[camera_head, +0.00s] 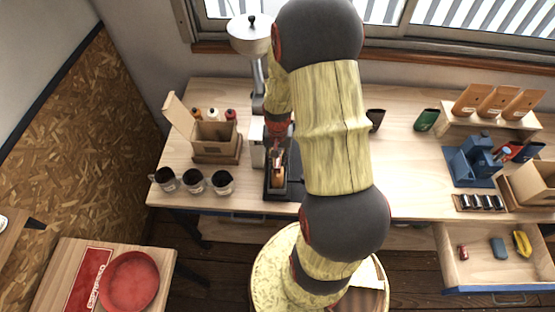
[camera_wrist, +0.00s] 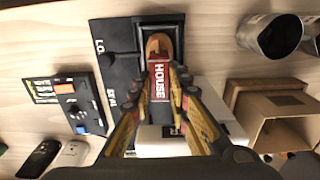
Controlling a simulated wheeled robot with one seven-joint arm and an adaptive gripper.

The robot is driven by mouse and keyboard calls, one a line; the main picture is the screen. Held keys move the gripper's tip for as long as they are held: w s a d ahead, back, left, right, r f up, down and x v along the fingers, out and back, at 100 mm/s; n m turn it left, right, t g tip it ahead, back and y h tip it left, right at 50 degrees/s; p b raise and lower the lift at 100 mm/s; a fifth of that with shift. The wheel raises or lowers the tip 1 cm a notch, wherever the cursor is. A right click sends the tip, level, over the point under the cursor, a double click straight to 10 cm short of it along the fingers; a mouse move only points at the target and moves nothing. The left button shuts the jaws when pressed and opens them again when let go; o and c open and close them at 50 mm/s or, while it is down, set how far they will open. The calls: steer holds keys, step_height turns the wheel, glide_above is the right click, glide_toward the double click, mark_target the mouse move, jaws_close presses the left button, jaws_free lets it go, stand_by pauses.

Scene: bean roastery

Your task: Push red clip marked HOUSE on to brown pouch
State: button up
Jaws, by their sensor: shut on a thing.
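The red clip marked HOUSE (camera_wrist: 160,80) is between the fingers of my gripper (camera_wrist: 162,88), which is shut on it. The brown pouch (camera_wrist: 158,44) sits in a black holder (camera_wrist: 122,75). In the wrist view the clip's far end meets or overlaps the near end of the pouch; I cannot tell whether it grips the pouch. In the head view the pouch (camera_head: 277,180) is below my gripper (camera_head: 278,150), near the bench's front edge. My arm hides part of the bench, and the clip is too small there to make out.
Metal cups (camera_head: 193,181) and an open cardboard box (camera_head: 214,134) stand left of the holder. A grinder (camera_head: 250,35) rises behind. At right are a pouch rack (camera_head: 492,118), a blue fixture (camera_head: 472,163) and an open drawer (camera_head: 480,270). Bare bench (camera_head: 410,180) lies between.

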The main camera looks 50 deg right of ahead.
stand_by(0.3)
steer(key=o, duration=0.7)
steer(key=o, duration=0.5)
steer(key=shift+c, duration=0.2)
steer(key=shift+o, duration=0.9)
steer(key=shift+r, duration=0.1)
steer(key=shift+r+p, duration=2.4)
steer(key=shift+r, duration=1)
